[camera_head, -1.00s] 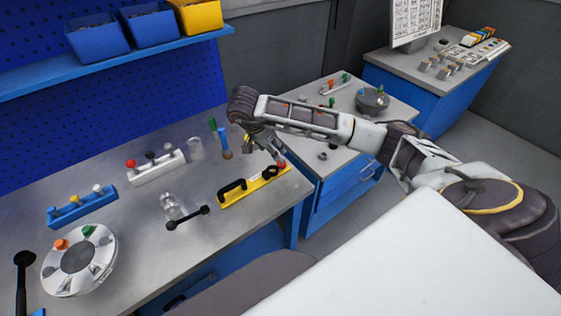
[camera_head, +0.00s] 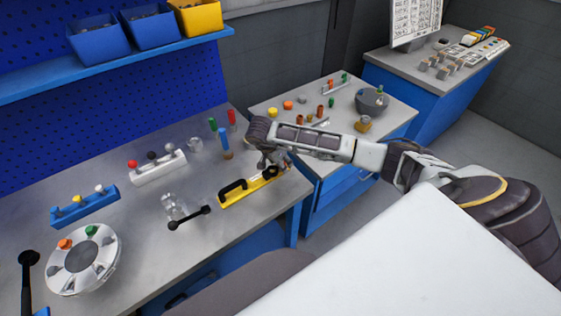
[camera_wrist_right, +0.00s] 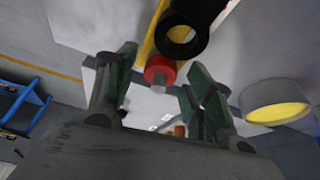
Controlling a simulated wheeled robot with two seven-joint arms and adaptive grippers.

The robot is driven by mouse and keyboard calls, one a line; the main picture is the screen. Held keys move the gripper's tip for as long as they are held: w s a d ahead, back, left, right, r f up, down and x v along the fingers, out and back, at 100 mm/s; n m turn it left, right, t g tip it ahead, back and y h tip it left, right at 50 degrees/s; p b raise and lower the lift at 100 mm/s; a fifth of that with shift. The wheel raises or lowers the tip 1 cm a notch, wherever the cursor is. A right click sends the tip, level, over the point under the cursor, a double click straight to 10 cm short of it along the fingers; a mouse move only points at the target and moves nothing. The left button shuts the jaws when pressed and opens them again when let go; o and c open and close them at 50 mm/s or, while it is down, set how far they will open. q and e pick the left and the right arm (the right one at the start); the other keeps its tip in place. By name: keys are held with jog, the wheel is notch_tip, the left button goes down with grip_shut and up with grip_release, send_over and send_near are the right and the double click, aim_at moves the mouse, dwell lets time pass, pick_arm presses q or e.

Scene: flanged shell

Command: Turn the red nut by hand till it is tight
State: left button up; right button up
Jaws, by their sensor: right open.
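The red nut (camera_wrist_right: 160,71) sits at the end of a yellow bar in the right wrist view, beside a black ring. My right gripper (camera_wrist_right: 162,85) is open, with one dark green finger pad on each side of the nut. I see no clear contact between pads and nut. In the head view my right gripper (camera_head: 276,160) is over the right end of the yellow tool (camera_head: 232,199) with the black handle, and it hides the nut there. My left gripper is not in view.
A round flanged part (camera_head: 82,258) with orange and green nuts stands at the left of the bench. A blue holder (camera_head: 85,207), a white holder (camera_head: 158,170) and a black wrench (camera_head: 188,218) lie nearby. A side bench with small parts and a grey bowl (camera_head: 371,102) is beyond.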

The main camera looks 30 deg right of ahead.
jog(key=shift+f, duration=0.15)
jog(key=c, duration=1)
jog(key=shift+m+g+b, duration=0.3)
jog(key=shift+m, duration=0.5)
jog(key=o, duration=1)
